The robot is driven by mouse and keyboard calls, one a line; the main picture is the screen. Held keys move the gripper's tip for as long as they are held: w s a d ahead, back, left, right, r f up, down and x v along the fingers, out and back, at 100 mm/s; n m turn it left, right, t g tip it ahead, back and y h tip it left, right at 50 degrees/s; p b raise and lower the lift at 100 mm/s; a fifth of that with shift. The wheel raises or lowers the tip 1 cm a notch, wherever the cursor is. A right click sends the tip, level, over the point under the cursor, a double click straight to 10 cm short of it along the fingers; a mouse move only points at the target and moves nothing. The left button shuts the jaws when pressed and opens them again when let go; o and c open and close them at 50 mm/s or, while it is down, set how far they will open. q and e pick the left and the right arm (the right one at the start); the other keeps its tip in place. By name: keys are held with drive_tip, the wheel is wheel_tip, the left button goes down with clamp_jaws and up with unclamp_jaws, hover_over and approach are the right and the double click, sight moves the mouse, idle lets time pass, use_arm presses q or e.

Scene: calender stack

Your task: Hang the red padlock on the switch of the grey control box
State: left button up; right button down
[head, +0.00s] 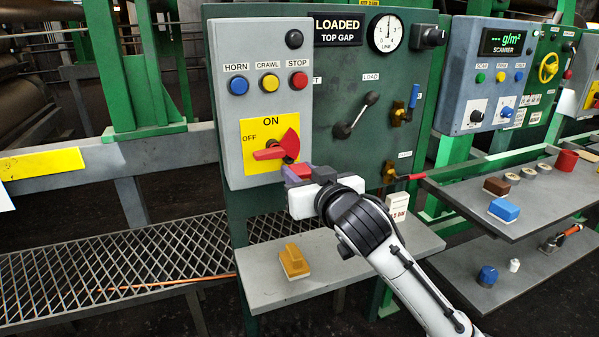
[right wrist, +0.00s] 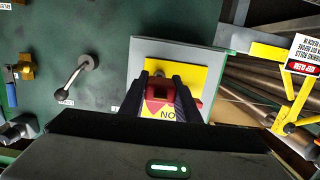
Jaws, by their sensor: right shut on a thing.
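The grey control box (head: 222,90) is on the green panel, with a yellow ON/OFF plate (head: 250,132). Its red switch (head: 272,152) has its handle turned left, towards the OFF side. My right gripper (head: 297,174) is just below and right of the switch, shut on the red padlock (head: 301,169). The padlock (right wrist: 157,93) also shows between the fingers in the right wrist view, in front of the yellow plate. The padlock and fingers hide much of the switch there. I cannot tell whether the shackle touches the switch. My left gripper is not in view.
Horn, crawl and stop buttons (head: 268,82) sit above the switch. A load lever (head: 357,115) sticks out to the right of the box. Shelves with several small objects are at right.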

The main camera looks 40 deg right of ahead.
drive_tip(key=shift+w, duration=0.4)
drive_tip(key=shift+p+x, duration=0.4)
drive_tip(key=shift+x, duration=0.85)
drive_tip(key=c, duration=1.1)
unclamp_jaws()
drive_tip(key=shift+r, duration=0.2)
drive_tip(key=shift+s, duration=0.15)
drive_tip(key=shift+f+p+v, duration=0.15)
drive_tip(key=shift+p+v, duration=0.15)
drive_tip(key=shift+v, duration=0.8)
drive_tip(key=shift+f+p+v, duration=0.2)
drive_tip(key=shift+p+v, duration=0.1)
drive_tip(key=shift+v, duration=0.85)
drive_tip(key=shift+f+p+v, duration=0.15)
drive_tip(key=shift+p+v, duration=0.15)
drive_tip(key=shift+v, duration=0.8)
drive_tip(key=shift+s, duration=0.1)
